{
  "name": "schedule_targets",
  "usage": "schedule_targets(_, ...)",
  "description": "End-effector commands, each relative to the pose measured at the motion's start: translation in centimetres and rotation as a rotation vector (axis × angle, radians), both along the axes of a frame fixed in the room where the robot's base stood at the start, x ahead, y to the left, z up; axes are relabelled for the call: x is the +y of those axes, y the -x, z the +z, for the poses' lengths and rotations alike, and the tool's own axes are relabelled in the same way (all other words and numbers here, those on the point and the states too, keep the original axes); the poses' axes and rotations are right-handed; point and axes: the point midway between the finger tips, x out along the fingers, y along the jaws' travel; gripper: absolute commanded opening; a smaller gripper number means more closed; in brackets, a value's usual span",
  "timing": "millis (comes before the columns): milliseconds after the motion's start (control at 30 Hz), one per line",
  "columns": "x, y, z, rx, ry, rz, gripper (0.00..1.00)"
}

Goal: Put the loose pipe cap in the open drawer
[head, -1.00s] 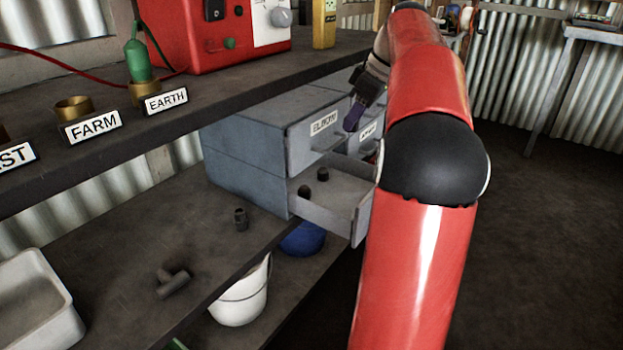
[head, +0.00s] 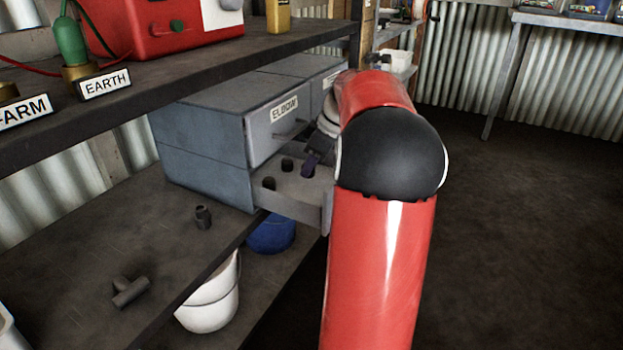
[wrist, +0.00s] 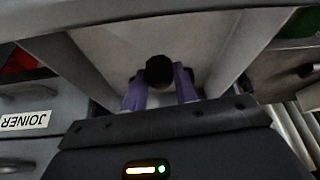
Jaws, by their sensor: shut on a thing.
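My gripper (head: 310,162) reaches down into the open drawer (head: 291,207) of the grey cabinet, its purple fingertips inside the drawer walls. In the wrist view my gripper (wrist: 160,88) is shut on a dark round pipe cap (wrist: 158,70). The drawer's pale inside (wrist: 110,45) lies beyond it; I cannot tell whether the cap touches the drawer floor. In the head view the held cap is not clear, and my red arm hides the drawer's right part. Two dark fittings, one farther back (head: 287,164) and one nearer (head: 268,184), stand in the drawer.
A closed drawer labelled ELBOW (head: 277,122) sits directly above. A dark fitting (head: 203,217) stands on the lower bench, with a grey tee (head: 130,291) lying nearer. A white bucket (head: 210,300) and a blue container (head: 271,234) are below. Open floor lies to the right.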

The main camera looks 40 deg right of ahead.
Motion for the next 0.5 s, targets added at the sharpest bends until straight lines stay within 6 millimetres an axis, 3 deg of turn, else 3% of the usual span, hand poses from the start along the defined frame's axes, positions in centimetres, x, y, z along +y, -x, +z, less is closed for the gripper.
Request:
schedule_targets(233, 0.0, 0.0, -3.7, 0.001, -0.002, -0.001, 0.08)
schedule_targets(500, 0.0, 0.0, -3.8, 0.001, -0.001, -0.001, 0.08)
